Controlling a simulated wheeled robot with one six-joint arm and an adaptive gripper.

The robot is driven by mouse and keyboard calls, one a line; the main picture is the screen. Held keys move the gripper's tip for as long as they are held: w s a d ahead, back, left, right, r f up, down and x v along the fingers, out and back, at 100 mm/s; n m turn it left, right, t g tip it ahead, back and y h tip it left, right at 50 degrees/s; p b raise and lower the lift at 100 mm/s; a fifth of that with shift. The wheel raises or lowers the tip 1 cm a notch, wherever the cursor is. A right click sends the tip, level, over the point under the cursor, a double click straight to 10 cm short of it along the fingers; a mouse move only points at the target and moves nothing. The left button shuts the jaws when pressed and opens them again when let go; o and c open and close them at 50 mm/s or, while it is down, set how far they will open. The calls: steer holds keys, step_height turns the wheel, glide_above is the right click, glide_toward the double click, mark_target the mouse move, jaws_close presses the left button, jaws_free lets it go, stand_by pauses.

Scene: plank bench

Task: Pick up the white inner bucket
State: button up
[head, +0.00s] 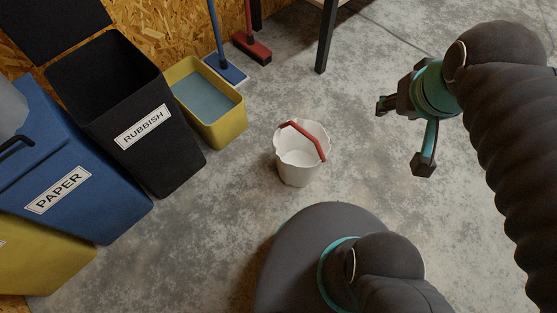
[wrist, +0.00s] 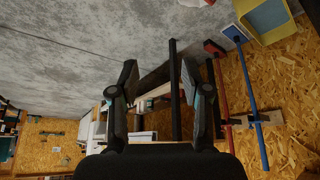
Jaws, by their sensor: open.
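The white inner bucket (head: 298,172) stands upright on the concrete floor near the middle of the head view. It has a wavy rim and a red handle (head: 308,139) lying across its top. It looks empty. My gripper (head: 399,137) is to the right of the bucket and apart from it, with its fingers spread and nothing between them. In the wrist view my gripper (wrist: 160,79) also shows open and empty, facing the wall and bench area.
A black RUBBISH bin (head: 164,160), a blue PAPER bin (head: 100,213) and a yellow bin (head: 45,262) stand at the left. A yellow tub (head: 230,127) stands behind the bucket, near a blue mop (head: 228,70) and a red broom (head: 252,48). Floor right of the bucket is clear.

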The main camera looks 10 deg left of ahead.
steer(key=w+a+f+n+g, duration=0.2)
steer(key=w+a+f+n, duration=0.15)
steer(key=w, duration=0.55)
steer(key=n+g+h, duration=0.3)
steer(key=n+g, duration=0.1)
glide_above(302, 130)
step_height(302, 130, down, 15)
steer(key=w+a+f+n+h, duration=0.1)
steer(key=a+f, duration=0.2)
steer(key=f, duration=0.3)
steer(key=a+f+n+h, duration=0.1)
steer(key=a+f+n, duration=0.15)
steer(key=f, duration=0.25)
steer(key=shift+m, duration=0.3)
steer(key=x, duration=0.8)
steer(key=shift+f, duration=0.35)
steer(key=x, duration=0.4)
steer(key=shift+s+d+r, duration=0.15)
steer(key=shift+s+d, duration=0.05)
steer(key=shift+s, duration=0.05)
steer(key=shift+d+f, duration=0.25)
steer(key=shift+f, duration=0.35)
steer(key=shift+f+b, duration=0.2)
steer(key=shift+b, duration=0.25)
